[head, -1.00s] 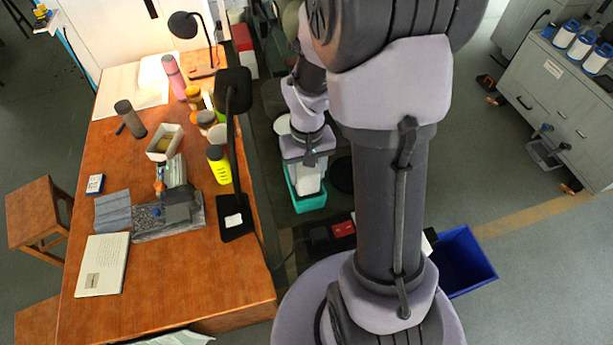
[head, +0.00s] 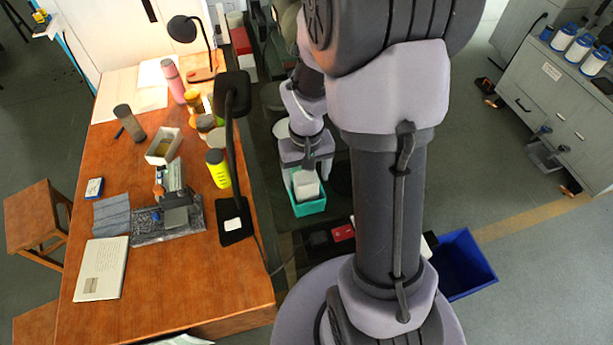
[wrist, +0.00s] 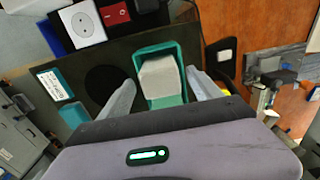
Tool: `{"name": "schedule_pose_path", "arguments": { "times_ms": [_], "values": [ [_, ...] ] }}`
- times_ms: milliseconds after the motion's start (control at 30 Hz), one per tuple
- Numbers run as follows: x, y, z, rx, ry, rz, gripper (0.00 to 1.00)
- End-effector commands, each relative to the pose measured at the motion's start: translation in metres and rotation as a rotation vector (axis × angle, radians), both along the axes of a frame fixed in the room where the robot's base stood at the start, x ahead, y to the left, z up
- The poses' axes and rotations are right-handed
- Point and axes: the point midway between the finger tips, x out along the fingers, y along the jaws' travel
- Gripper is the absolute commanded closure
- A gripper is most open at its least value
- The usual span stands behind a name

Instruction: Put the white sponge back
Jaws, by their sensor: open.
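The white sponge (head: 306,184) sits in a small teal open-topped container (head: 309,207) on the dark bench, right of the wooden table. In the wrist view the sponge (wrist: 159,77) lies inside the teal container (wrist: 181,98), with its upper part showing. My gripper (head: 304,160) is right at the container in the head view. In the wrist view my gripper (wrist: 162,90) is open, with one finger on each side of the container and sponge. Whether the fingers touch anything is hard to tell.
A black round disc (wrist: 104,84) and a white labelled card (wrist: 56,84) lie beside the container. A red item (head: 343,232) is in front of it. A black lamp (head: 235,160) stands close on the left. A blue bin (head: 462,262) is at the right.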

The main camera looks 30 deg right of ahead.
Motion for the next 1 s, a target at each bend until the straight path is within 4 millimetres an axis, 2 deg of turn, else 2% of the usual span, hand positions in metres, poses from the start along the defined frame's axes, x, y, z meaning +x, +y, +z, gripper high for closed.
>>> {"name": "schedule_pose_path", "arguments": {
  "times_ms": [33,200,300,467,567,600,733,800,900,1000],
  "values": [
    [0.001,0.0,0.016,-0.002,-0.006,0.0,0.26],
    [0.001,0.0,0.067,-0.001,-0.005,0.0,0.26],
    [0.001,0.0,0.089,-0.001,-0.004,-0.001,0.26],
    [0.0,0.002,0.11,-0.001,-0.009,-0.001,0.26],
    [-0.008,0.025,0.143,0.002,-0.086,-0.014,0.26],
    [-0.016,0.041,0.162,0.01,-0.138,-0.026,0.26],
    [-0.056,0.095,0.214,0.071,-0.318,-0.062,0.26],
    [-0.079,0.117,0.23,0.116,-0.4,-0.076,0.26],
    [-0.103,0.138,0.241,0.172,-0.476,-0.09,0.26],
    [-0.113,0.145,0.244,0.198,-0.505,-0.096,0.26]
  ]
}}
